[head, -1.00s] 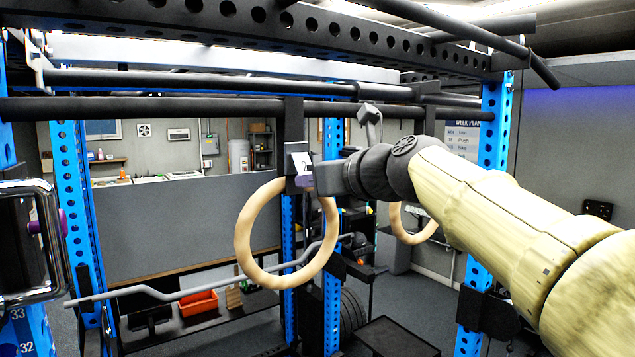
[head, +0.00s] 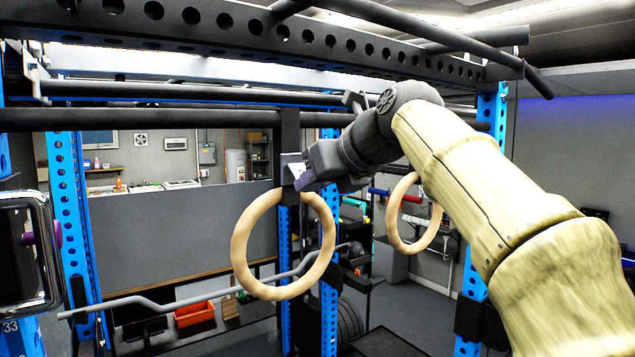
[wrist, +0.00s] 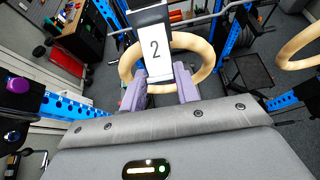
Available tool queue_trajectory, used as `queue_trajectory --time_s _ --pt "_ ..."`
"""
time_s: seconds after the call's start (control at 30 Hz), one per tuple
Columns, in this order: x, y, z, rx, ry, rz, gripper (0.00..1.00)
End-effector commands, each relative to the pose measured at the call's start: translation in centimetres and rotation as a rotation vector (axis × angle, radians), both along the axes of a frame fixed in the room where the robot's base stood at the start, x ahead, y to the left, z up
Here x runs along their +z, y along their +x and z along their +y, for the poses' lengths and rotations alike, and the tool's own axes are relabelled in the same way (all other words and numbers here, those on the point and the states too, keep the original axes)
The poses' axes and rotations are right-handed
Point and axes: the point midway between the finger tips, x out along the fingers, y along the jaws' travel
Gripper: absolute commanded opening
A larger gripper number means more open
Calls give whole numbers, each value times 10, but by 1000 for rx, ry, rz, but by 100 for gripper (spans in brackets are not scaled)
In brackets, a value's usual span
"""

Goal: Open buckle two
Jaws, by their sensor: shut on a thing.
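Buckle two (head: 289,162) hangs on a dark strap below the black bar, with a wooden ring (head: 240,245) under it. In the wrist view its white plate with a black "2" (wrist: 154,45) stands upright in front of me. My gripper (head: 304,178) comes in from the right and tilts down at the buckle. In the wrist view its purple fingers (wrist: 160,88) sit on either side of the plate's lower end, shut on the buckle. The exact contact is hidden, and I cannot tell whether the buckle is open. The ring (wrist: 126,68) passes behind the fingers.
A second wooden ring (head: 393,225) hangs to the right, behind my arm. Blue rack posts (head: 68,200) stand at both sides, with black bars (head: 150,119) overhead. A bent grey bar (head: 190,297) lies low behind the ring. A chrome-framed item (head: 50,250) is near at left.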

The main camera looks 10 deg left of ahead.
Motion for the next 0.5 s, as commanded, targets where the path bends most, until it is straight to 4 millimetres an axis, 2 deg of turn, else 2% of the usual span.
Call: queue_trajectory --time_s 0.4,0.43,0.5 --pt "2 0 0 0 -1 -1 8" --pt "2 0 0 0 -1 -1 33" --pt "2 0 0 0 -1 -1 46"
